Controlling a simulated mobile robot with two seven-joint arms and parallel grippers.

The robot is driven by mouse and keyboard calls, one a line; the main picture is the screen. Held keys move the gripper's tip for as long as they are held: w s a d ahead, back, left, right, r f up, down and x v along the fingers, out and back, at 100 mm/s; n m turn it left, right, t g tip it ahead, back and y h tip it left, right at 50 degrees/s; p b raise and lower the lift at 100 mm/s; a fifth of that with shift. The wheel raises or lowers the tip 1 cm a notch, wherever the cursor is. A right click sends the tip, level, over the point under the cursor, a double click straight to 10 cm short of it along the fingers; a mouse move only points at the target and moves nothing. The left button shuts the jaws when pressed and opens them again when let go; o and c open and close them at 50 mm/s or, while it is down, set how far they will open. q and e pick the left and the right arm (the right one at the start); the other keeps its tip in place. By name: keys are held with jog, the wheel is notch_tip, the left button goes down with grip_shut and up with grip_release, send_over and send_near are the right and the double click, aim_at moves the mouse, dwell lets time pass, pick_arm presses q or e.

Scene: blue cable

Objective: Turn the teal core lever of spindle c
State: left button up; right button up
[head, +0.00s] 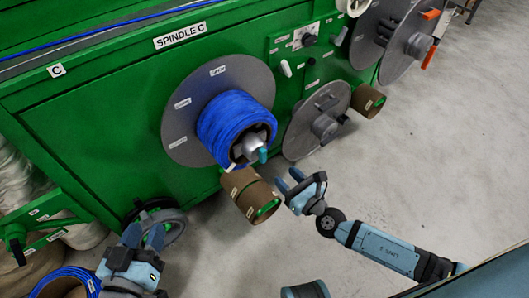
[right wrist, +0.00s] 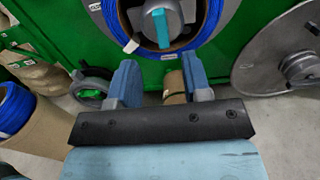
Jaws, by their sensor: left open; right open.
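The teal core lever (head: 263,155) sits at the front of the grey core of spindle C, inside a blue cable coil (head: 232,118) on a grey disc (head: 178,128). The lever also shows in the right wrist view (right wrist: 162,27), hanging roughly downward, above and beyond the fingers. My right gripper (head: 290,180) is open and empty, below and to the right of the lever, apart from it. Its two blue fingers (right wrist: 158,84) are spread in the right wrist view. My left gripper (head: 143,237) is open at the lower left, far from the lever.
A cardboard tube (head: 247,193) projects below the coil, close to my right gripper. An empty grey disc (head: 314,120) stands to the right. A black and grey wheel (head: 165,222) is near my left gripper. Grey floor (head: 440,150) at right is clear.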

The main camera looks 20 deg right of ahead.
aim_at(265, 155)
jog(key=x, duration=1)
jog(key=shift+w+a+f, duration=0.1)
jog(key=shift+w, duration=0.15)
grip_shut()
